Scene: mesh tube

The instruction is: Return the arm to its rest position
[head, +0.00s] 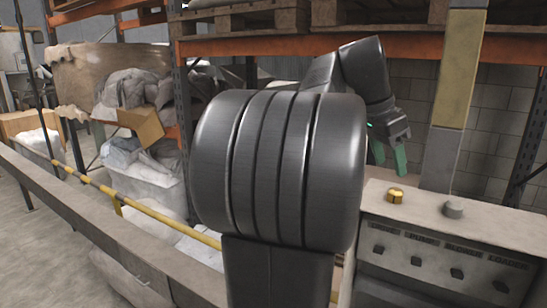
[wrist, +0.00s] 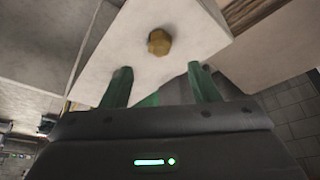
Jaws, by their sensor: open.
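My gripper (head: 388,155) is at the right of the head view, with its green fingers pointing down beside the grey control box (head: 440,240). In the wrist view my gripper (wrist: 160,85) shows two green fingers spread apart with nothing held between them. Part of my arm is hidden behind the large dark cylindrical part of my own body in the head view.
A yellow knob (head: 395,196) and a grey knob (head: 453,210) sit on the box top. The yellow knob also shows ahead of the fingers in the wrist view (wrist: 159,42). Orange shelving (head: 300,47) stands behind, and a pillar (head: 455,100) rises close right of my gripper.

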